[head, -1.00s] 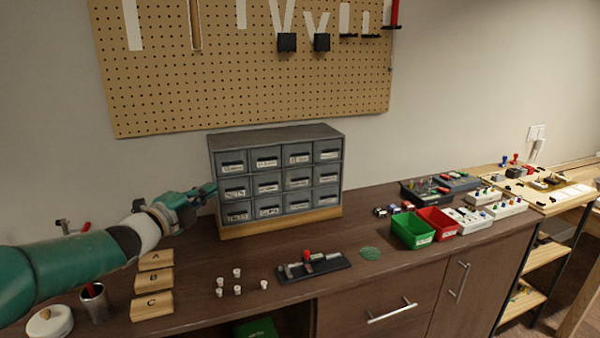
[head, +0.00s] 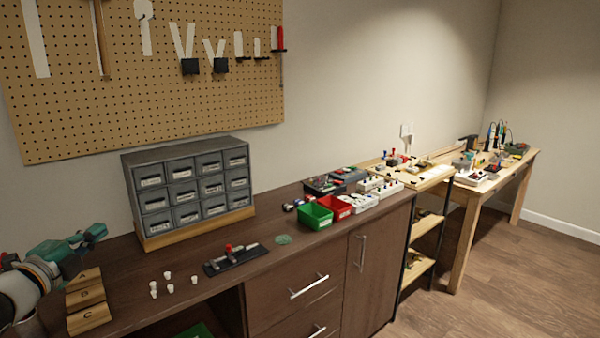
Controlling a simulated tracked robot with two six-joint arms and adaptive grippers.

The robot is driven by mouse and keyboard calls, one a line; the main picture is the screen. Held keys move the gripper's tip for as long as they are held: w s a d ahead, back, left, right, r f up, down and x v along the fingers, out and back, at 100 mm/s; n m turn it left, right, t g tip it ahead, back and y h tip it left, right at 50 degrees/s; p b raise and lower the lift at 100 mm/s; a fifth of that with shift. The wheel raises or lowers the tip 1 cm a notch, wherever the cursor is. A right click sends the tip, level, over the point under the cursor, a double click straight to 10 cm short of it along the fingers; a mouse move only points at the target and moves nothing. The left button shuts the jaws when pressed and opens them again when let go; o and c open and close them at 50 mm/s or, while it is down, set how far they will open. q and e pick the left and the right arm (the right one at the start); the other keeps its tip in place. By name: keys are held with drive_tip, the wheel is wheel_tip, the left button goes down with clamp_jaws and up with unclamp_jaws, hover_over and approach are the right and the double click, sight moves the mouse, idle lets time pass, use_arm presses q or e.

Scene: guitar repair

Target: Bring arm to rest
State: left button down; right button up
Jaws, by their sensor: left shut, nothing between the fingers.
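My left gripper (head: 90,235) is at the left of the head view, green, with its fingers shut and empty. It is over the dark brown workbench (head: 225,270), left of the grey drawer cabinet (head: 188,185) and apart from it. My left arm comes in from the left edge, and most of it is out of the picture. My right arm and gripper are not in view.
Wooden blocks marked with letters (head: 88,318) lie just below the left gripper. Several white knobs (head: 168,275) and a black fixture (head: 236,258) lie right of them. Green (head: 316,216) and red (head: 336,208) bins stand farther right. Floor is free at right.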

use_arm(q)
drive_tip(key=w+d+f+n+g+h+p, duration=0.1)
drive_tip(key=w+d+f+g+h+p, duration=0.2)
drive_tip(key=d+f, duration=1.05)
drive_tip(key=s+d+f+n+g, duration=0.2)
drive_tip(key=d+f, duration=0.2)
drive_tip(key=f, duration=0.4)
drive_tip(key=s+d+f+n+g, duration=0.2)
drive_tip(key=d+f, duration=0.2)
drive_tip(key=f, duration=0.4)
drive_tip(key=s+d+f+n+g+p, duration=0.2)
drive_tip(key=s+d+f+n+g, duration=0.4)
drive_tip(key=s+f, duration=0.65)
drive_tip(key=s+d+f+n+g, duration=0.1)
drive_tip(key=s+f+n+g, duration=0.1)
drive_tip(key=s+n, duration=0.3)
drive_tip(key=s+d+f+n+g, duration=0.1)
drive_tip(key=s+n, duration=0.4)
drive_tip(key=s, duration=0.7)
drive_tip(key=shift+f+g+y, duration=0.4)
drive_tip(key=shift+f+g, duration=0.3)
drive_tip(key=shift+f, duration=0.1)
